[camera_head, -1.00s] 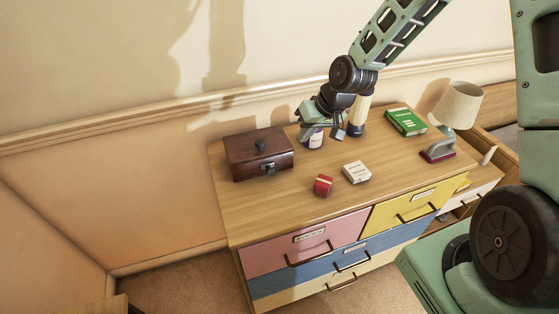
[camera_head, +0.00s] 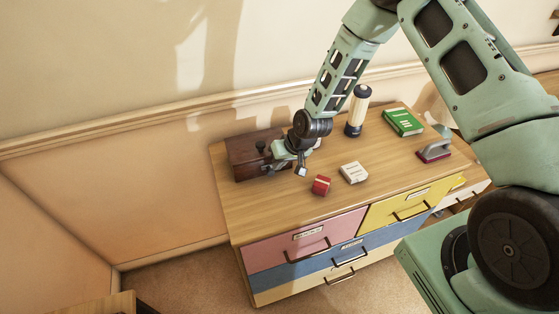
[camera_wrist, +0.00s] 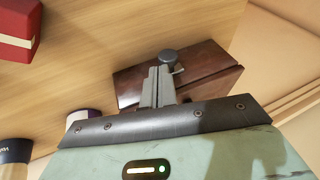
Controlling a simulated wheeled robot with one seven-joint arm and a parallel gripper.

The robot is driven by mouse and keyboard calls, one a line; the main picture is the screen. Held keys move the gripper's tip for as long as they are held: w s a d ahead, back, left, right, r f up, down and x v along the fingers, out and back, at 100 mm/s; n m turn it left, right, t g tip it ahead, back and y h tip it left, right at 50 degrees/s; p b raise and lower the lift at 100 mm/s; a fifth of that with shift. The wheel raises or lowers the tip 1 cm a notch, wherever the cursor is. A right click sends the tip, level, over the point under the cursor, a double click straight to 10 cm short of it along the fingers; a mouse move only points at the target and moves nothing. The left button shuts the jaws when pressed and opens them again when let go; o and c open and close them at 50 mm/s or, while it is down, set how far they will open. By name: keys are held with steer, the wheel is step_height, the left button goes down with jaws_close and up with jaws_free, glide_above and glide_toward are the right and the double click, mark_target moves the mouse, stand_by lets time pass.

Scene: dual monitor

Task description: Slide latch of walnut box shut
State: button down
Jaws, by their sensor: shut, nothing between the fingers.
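The walnut box (camera_head: 240,158) is a dark brown lidded box at the left end of the dresser top, with its lid down. A dark round knob (camera_head: 260,146) shows on it. My gripper (camera_head: 274,160) is at the box's right front side, fingers shut and empty. In the wrist view the gripper (camera_wrist: 160,72) shows its two fingers together. The gripper hides part of the box front, and the latch's position is unclear.
A small red box (camera_head: 321,185) and a white box (camera_head: 353,172) lie right of my gripper. A dark bottle with a cream middle (camera_head: 357,112) and a green book (camera_head: 403,122) stand further back. The front left dresser top is clear.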

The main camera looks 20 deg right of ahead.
stand_by(0.3)
steer(key=a+b, duration=0.1)
steer(key=a, duration=0.2)
steer(key=shift+a+f+b, duration=0.15)
steer(key=shift+a+b, duration=0.15)
steer(key=shift+a, duration=0.05)
steer(key=shift+d, duration=0.1)
